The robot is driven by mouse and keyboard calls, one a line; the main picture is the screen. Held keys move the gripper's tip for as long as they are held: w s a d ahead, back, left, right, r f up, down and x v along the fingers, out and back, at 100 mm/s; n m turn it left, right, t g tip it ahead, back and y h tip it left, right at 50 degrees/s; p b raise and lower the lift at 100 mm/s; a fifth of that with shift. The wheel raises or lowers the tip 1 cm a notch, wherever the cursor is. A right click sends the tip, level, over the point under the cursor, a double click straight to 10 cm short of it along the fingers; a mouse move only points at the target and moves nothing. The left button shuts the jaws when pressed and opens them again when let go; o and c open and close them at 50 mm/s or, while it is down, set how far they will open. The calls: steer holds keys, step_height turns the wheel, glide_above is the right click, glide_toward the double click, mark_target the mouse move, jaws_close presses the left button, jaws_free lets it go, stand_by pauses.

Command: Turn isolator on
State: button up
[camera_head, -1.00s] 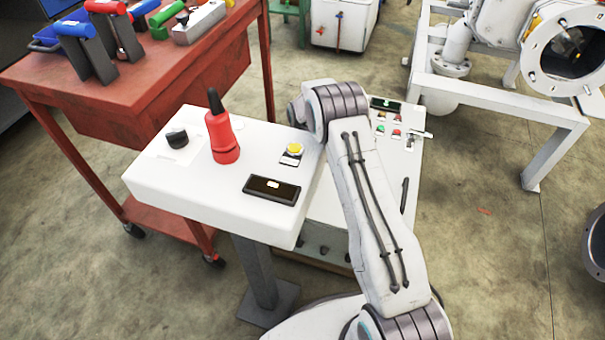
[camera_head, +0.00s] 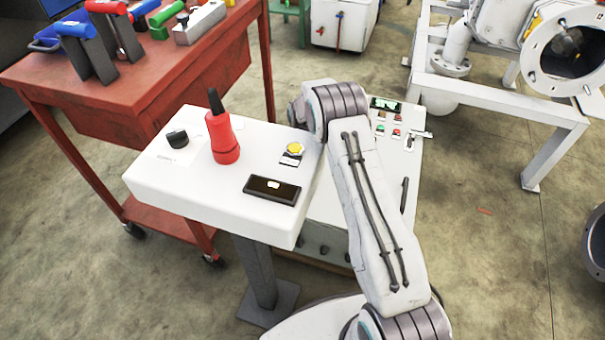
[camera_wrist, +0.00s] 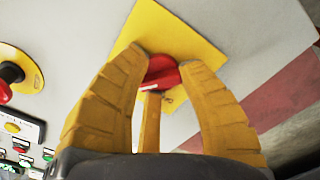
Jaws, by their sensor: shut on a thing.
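In the wrist view the isolator is a red rotary knob (camera_wrist: 162,72) on a square yellow plate (camera_wrist: 182,38), fixed to a pale cabinet face. My gripper (camera_wrist: 164,58) has its yellow fingers closed around the knob, with two fingertips at its sides and one finger below. The fingers hide part of the knob, so its pointer position is hard to read. In the head view my arm hides the gripper and the isolator. The white control cabinet (camera_head: 413,150), with a small display (camera_head: 385,104) and coloured buttons, shows beside the arm.
A white pedestal panel (camera_head: 215,190) with a red joystick (camera_head: 222,135), black knob and yellow button stands left of my arm. A red tool cart (camera_head: 150,85) is behind it.

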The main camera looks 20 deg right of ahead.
steer(key=shift+f+m, duration=0.15)
steer(key=shift+m, duration=0.45)
steer(key=o, duration=1.2)
step_height(320, 180, up, 12)
steer(key=shift+r, duration=0.1)
stand_by(0.5)
